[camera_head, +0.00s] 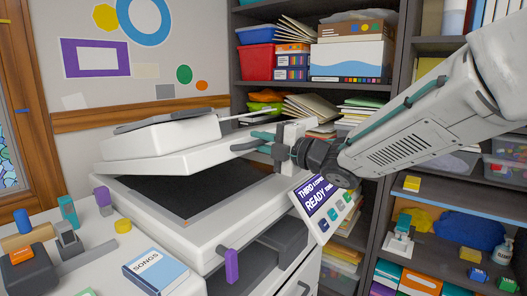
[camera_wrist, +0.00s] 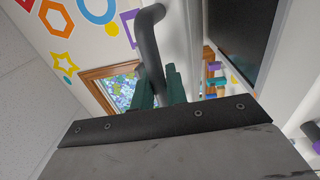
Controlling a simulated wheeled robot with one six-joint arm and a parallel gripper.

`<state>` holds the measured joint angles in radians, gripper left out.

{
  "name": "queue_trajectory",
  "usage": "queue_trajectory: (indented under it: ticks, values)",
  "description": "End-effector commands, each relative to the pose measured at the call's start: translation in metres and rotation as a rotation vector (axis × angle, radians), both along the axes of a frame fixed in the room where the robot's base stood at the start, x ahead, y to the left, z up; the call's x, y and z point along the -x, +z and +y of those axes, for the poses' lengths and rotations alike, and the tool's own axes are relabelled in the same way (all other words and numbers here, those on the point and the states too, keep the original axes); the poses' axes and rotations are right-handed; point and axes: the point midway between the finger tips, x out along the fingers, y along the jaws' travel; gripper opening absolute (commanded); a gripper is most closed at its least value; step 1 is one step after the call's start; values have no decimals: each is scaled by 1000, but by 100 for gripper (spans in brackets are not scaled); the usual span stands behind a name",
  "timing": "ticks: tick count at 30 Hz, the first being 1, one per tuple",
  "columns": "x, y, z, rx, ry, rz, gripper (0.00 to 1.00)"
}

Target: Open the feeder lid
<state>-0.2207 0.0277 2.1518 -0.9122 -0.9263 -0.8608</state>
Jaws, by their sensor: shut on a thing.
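The copier's white feeder lid (camera_head: 150,166) is raised at a tilt, with a gap between it and the dark glass (camera_head: 200,200). A raised feeder part with a grey tray (camera_head: 165,121) is on top of it. My gripper (camera_head: 272,141) is at the lid's right end, with the arm coming in from the right. In the wrist view, the teal fingers of my gripper (camera_wrist: 160,86) are closed around a dark grey bar handle (camera_wrist: 150,38). The exact contact is partly hidden by the fingers. The dark glass also shows at upper right in the wrist view (camera_wrist: 236,35).
The copier's screen panel (camera_head: 325,203) is just below my gripper. A purple lever (camera_head: 231,266) sticks out in front. A counter with a songs book (camera_head: 155,272), a stapler and small blocks is at lower left. Full shelves (camera_head: 392,75) stand close behind and to the right.

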Motion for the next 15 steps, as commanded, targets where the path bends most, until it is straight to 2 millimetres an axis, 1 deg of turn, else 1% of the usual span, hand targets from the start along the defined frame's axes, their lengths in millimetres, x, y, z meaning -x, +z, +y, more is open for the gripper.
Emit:
queue_trajectory:
  ticks: [5,6,7,8,15]
  values:
    - [0,1,-2,-1,-1,-2,0]
    - [0,1,-2,-1,-1,-2,23]
    - [0,1,-2,-1,-1,-2,31]
    - [0,0,-2,-1,-1,-2,33]
    - [0,0,-2,-1,-1,-2,33]
